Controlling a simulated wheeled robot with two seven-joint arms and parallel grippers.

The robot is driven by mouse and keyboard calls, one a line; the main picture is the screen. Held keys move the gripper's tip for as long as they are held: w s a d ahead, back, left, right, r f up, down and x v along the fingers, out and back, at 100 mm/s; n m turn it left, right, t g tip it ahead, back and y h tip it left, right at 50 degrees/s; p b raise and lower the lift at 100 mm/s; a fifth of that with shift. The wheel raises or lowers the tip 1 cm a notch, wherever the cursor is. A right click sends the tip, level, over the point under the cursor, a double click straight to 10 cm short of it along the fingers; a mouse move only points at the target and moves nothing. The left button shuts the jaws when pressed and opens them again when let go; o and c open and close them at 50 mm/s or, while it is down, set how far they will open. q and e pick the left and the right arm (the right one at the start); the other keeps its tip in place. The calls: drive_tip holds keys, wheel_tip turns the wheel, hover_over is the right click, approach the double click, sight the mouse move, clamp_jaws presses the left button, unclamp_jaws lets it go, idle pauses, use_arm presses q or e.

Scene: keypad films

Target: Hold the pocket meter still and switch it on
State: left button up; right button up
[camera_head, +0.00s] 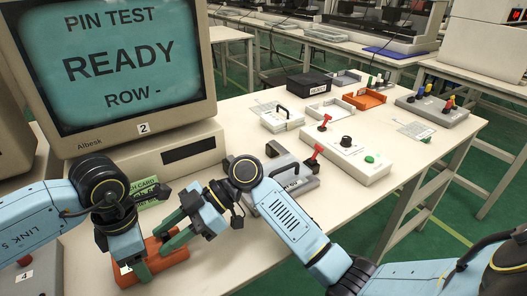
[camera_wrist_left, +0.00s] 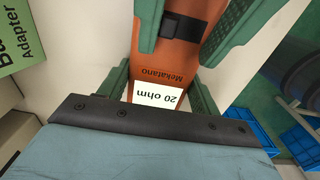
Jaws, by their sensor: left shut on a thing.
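The pocket meter is an orange slab (camera_head: 172,257) lying near the front left of the table. In the left wrist view the orange body (camera_wrist_left: 166,62) carries a white "20 ohm" label, the name "Mekatano" and a black part across it. I cannot tell whether that part is the switch. My left gripper (camera_head: 142,264) is shut on the meter, with its green fingers (camera_wrist_left: 160,85) along its sides. My right gripper (camera_head: 176,230) has its green fingers spread, just above and beside the meter's far side. Whether it touches the meter is hidden.
A monitor (camera_head: 120,60) reading "PIN TEST READY ROW -" stands behind the grippers. A grey device (camera_head: 295,185) and a white box with red lever (camera_head: 345,158) stand to the right.

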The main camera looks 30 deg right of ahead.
drive_tip(key=w+d+r+m+t, duration=0.1)
drive_tip(key=d+r+m, duration=0.1)
drive_tip(key=d, duration=0.5)
drive_tip(key=w+d+r+m+t+h, duration=0.1)
drive_tip(key=d+m, duration=0.3)
drive_tip(key=d, duration=0.4)
drive_tip(key=w+d+r+m+t, duration=0.2)
drive_tip(key=d+r+m, duration=0.1)
drive_tip(key=d, duration=0.4)
drive_tip(key=shift+w+d+r+m+h, duration=0.2)
drive_tip(key=shift+d+m+h, duration=0.1)
drive_tip(key=shift+m, duration=0.2)
drive_tip(key=d+m, duration=0.1)
drive_tip(key=w+d+m+t+h, duration=0.1)
drive_tip(key=d, duration=0.1)
drive_tip(key=d+t, duration=0.1)
drive_tip(key=d, duration=0.1)
drive_tip(key=shift+w+d+m+h, duration=0.15)
drive_tip(key=shift+m+h, duration=0.15)
drive_tip(key=shift+m, duration=0.1)
drive_tip(key=shift+w+d+m+h, duration=0.15)
drive_tip(key=shift+d+m+h, duration=0.2)
drive_tip(key=shift+d, duration=0.4)
drive_tip(key=shift+o, duration=0.2)
